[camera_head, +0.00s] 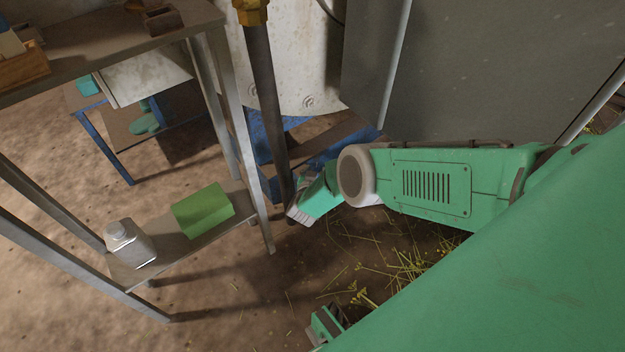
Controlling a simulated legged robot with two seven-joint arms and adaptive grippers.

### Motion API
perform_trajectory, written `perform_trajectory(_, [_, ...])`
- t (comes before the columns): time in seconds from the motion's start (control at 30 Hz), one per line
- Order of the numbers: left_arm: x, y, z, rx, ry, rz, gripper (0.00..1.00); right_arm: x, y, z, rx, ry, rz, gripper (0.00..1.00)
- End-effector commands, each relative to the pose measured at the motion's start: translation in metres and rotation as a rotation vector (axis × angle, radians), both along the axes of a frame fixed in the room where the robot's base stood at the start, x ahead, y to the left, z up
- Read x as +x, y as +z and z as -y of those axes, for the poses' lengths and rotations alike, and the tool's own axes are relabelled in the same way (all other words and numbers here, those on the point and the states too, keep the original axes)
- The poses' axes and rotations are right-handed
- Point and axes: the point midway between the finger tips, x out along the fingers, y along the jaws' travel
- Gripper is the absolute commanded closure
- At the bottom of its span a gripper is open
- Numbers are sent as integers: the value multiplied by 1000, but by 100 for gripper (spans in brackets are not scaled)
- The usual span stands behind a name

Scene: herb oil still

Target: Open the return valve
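A dark vertical pipe (266,100) runs down in front of the pale tank, with a brass fitting (250,11) at the top edge of the view. I cannot tell whether this fitting is part of the return valve; no valve handle shows clearly. My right arm reaches in from the right, and its gripper (299,213) is beside the pipe's lower end, well below the brass fitting. Its fingers are small and partly hidden, so I cannot tell open from shut, or whether it touches the pipe.
A metal rack at left has a low shelf (164,254) with a green box (203,209) and a white bottle (130,243). A pale tank (300,60) and a grey panel (480,70) stand behind. Blue framing (345,142) is near the gripper. Straw lies on the floor.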

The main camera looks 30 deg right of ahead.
Motion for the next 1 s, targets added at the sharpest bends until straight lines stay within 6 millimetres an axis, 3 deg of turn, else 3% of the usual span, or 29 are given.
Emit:
perform_trajectory(0.27, [0,0,0,0,0,0,60,-19,12,-17,-2,5,-3,68])
perform_trajectory(0.7, [0,0,0,0,0,0,60,-70,39,-63,0,2,-2,68])
perform_trajectory(1.0, [0,0,0,0,0,0,60,-79,44,-71,-1,1,0,68])
